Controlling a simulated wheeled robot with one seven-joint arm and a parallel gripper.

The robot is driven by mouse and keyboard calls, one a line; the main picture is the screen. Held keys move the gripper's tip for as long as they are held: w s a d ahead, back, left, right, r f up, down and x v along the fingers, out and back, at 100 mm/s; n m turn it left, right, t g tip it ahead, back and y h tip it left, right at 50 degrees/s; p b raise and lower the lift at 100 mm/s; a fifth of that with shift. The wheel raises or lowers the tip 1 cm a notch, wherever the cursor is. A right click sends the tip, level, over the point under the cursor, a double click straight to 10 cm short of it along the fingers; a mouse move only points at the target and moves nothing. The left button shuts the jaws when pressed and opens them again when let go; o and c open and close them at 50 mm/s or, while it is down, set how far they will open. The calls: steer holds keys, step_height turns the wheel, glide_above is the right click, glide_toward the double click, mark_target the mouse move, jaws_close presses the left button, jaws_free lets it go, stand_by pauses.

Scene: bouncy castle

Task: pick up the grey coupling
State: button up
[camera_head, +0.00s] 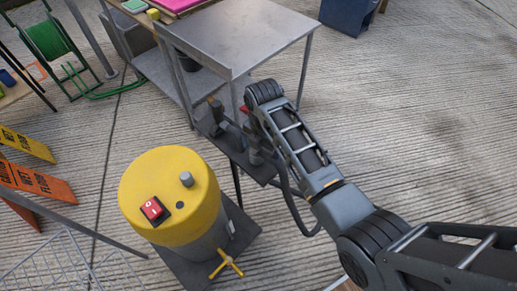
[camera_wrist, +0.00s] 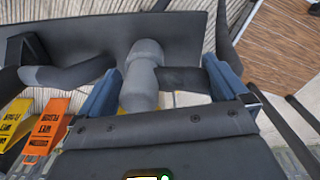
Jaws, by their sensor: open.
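In the wrist view the grey coupling (camera_wrist: 145,75), a rounded stubby piece, shows between the two blue fingers of my gripper (camera_wrist: 163,86). In the head view my gripper (camera_head: 258,152) is low over a small dark stand (camera_head: 232,148), and my arm hides most of what is there.
A yellow-topped machine (camera_head: 170,180) with a red switch stands front left of the stand. A metal table (camera_head: 245,38) rises just behind it. Orange wet-floor signs (camera_head: 38,180) and a green hose reel (camera_head: 48,38) are at the left. The concrete floor at right is clear.

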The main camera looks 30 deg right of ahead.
steer(key=shift+c, duration=0.2)
steer(key=c, duration=0.8)
steer(key=shift+r, duration=0.1)
steer(key=shift+c, duration=0.2)
